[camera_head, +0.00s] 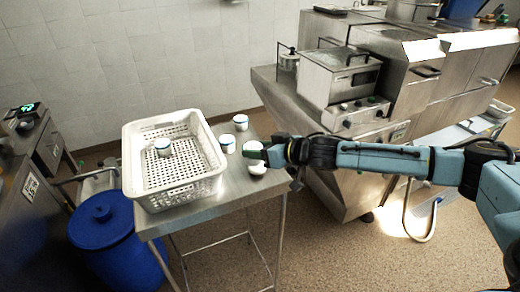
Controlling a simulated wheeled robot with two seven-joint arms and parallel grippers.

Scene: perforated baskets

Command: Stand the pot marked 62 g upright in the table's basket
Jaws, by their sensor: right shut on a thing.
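A white perforated basket (186,192) stands on the steel table (215,203). One small white pot with a dark blue band (162,147) stands upright inside it. Two similar pots stand on the table to the right of the basket, one farther back (241,122) and one nearer the basket wall (227,145). My right gripper (262,152) reaches in from the right over the table's right edge. It is shut on a white pot (252,146), which it partly hides. Another white shape (257,168) shows just below the gripper. The weight markings are too small to read. My left gripper is out of view.
A blue lidded bin (104,222) stands on the floor left of the table. A steel counter with a fryer (340,78) stands behind my right arm. The basket floor has free room around its pot, and the table's front right part is clear.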

